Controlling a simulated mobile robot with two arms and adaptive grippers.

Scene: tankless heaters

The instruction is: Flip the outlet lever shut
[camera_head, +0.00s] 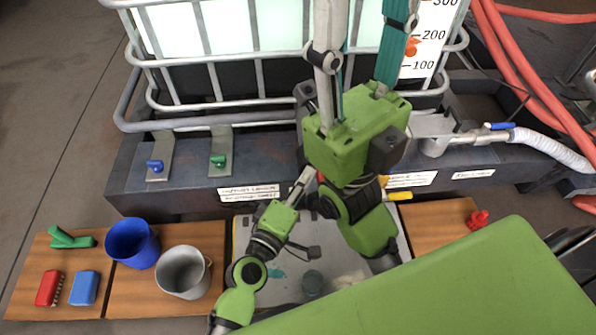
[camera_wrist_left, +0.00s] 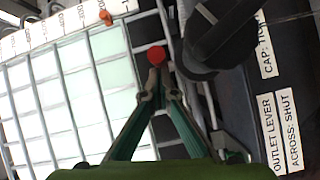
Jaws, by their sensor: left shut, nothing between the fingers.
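My left gripper (camera_head: 303,184) is shut and empty in front of the dark tank base. The left wrist view shows its fingertips (camera_wrist_left: 158,84) together, just below a round red knob (camera_wrist_left: 156,56). I cannot tell whether they touch it. A sliver of red (camera_head: 320,176) shows beside the gripper in the head view. White labels (camera_wrist_left: 279,132) reading "OUTLET LEVER" and "ACROSS: SHUT" are on the dark base at the right of the wrist view. The lever's shaft and angle are hidden or unclear.
A caged white tank (camera_head: 225,30) stands behind. Blue (camera_head: 154,166) and green (camera_head: 218,161) handles sit on its base. A blue cup (camera_head: 132,243), grey mug (camera_head: 183,272) and red (camera_head: 49,288) and blue (camera_head: 84,288) blocks stand at left. A ribbed hose (camera_head: 550,147) runs right.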

